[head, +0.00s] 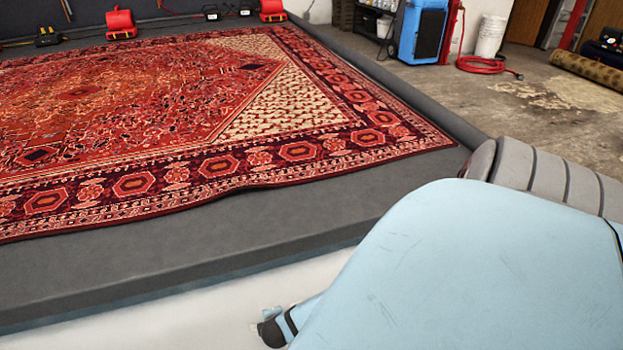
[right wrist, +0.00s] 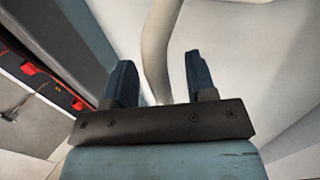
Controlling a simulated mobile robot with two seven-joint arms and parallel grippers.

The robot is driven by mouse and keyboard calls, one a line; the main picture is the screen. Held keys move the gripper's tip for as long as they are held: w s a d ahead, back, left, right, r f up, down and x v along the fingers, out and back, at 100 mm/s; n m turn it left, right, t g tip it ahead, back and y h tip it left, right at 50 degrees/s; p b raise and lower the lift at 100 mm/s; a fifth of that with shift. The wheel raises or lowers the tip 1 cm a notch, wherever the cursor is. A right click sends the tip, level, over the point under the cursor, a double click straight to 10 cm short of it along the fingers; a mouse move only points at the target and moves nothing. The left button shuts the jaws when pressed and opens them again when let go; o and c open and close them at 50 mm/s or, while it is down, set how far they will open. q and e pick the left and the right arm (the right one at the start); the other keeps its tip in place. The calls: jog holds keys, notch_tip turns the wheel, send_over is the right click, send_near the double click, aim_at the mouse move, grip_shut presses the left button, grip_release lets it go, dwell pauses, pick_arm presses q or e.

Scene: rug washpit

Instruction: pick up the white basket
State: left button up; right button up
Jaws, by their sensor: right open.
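A white bucket-like container (head: 491,36) stands upright on the concrete floor at the top right of the head view, near the wall. It is the only large white container I can make out; whether it is the white basket I cannot tell. My right gripper (right wrist: 160,75) shows in the right wrist view with its two dark blue fingers apart and nothing held between them. A pale curved shape lies beyond the fingers; I cannot tell what it is. The right gripper is far from the white container. My left gripper is in neither view.
A red patterned rug (head: 150,110) lies on a raised grey platform (head: 290,222). Red blowers (head: 120,24) stand along its far edge. A blue machine (head: 421,32), a coiled red hose (head: 484,66) and a rolled rug (head: 595,70) are at the back right. Bare floor (head: 560,105) lies before them.

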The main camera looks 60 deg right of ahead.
jog(key=shift+c, duration=0.4)
grip_shut()
jog(key=shift+r, duration=0.1)
